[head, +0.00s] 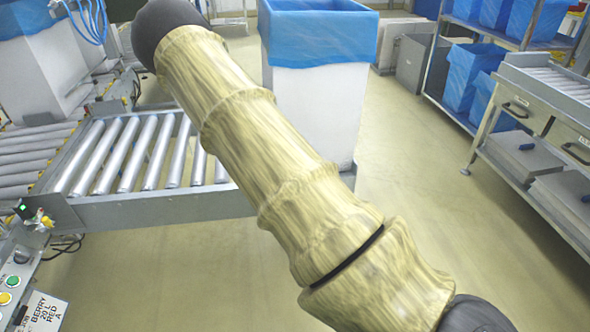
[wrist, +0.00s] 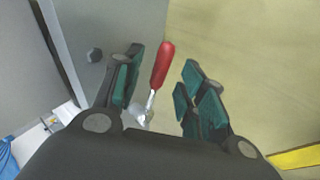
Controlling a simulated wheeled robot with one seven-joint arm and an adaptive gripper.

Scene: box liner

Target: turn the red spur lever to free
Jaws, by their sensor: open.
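The red spur lever (wrist: 162,65) shows in the wrist view, with a red grip and a silver shank running down to a metal pivot near my gripper. My gripper (wrist: 165,80) is open, with one green-padded finger on each side of the lever. The lever lies between the fingers, nearer the left one; I cannot tell whether it touches that pad. The lower end of the lever is partly hidden by the gripper body. In the head view neither the lever nor my gripper shows; only my arm crosses the picture.
In the wrist view a grey metal panel (wrist: 85,30) with a dark bolt stands left of the lever. In the head view a roller conveyor (head: 140,150) lies left, a white box with blue liner (head: 318,110) stands behind my arm, and a bench (head: 540,120) stands right. Floor between is clear.

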